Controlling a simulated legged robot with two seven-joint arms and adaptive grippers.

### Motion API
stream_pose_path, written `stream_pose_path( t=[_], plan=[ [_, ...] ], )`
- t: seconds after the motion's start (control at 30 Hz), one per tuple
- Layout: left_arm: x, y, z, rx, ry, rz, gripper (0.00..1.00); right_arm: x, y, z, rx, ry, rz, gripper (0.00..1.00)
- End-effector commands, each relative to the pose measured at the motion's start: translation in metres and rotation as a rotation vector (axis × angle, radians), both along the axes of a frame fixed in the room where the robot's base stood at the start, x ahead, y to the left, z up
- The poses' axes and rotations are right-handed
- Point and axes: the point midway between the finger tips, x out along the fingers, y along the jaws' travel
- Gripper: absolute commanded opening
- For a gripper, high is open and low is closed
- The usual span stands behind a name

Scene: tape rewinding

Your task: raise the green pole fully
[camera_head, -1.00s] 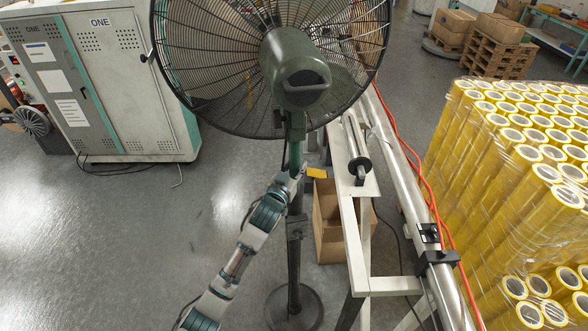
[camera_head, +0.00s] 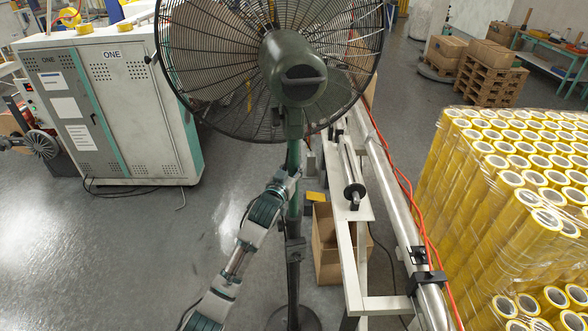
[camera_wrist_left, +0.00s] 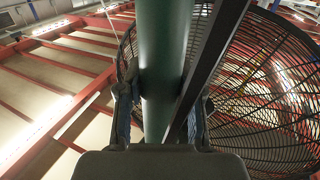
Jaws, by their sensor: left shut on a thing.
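The green pole (camera_head: 294,160) stands upright below a large black fan with a dark green motor housing (camera_head: 294,70). Its lower part enters a dark collar (camera_head: 293,250) on a darker tube (camera_head: 293,285) above the round base (camera_head: 293,320), which the bottom edge cuts off. My left gripper (camera_head: 288,185) is shut around the pole, between motor and collar. In the left wrist view the pole (camera_wrist_left: 163,60) runs between the two fingers (camera_wrist_left: 160,115), with the fan cage (camera_wrist_left: 265,80) behind. The far fingertips are partly hidden by the pole. My right gripper is not in view.
A white machine frame (camera_head: 352,245) with a long metal roller (camera_head: 395,190) stands close right of the pole. A cardboard box (camera_head: 325,245) sits on the floor behind. A grey cabinet (camera_head: 115,110) stands at left, and stacked yellow tape rolls (camera_head: 500,200) fill the right. Floor at left is clear.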

Motion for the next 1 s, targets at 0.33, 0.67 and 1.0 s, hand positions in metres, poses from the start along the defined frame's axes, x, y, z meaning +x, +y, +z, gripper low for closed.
stream_pose_path(
  t=[0.33, 0.67, 1.0],
  plan=[
    [0.000, -0.001, 0.000, 0.000, -0.002, -0.001, 0.62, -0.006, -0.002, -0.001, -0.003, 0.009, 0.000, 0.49],
    [-0.001, 0.001, -0.002, 0.001, 0.002, 0.000, 0.62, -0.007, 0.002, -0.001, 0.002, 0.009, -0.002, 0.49],
    [-0.053, 0.021, -0.003, 0.001, 0.001, -0.001, 0.62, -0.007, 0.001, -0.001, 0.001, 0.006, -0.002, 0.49]
  ],
)
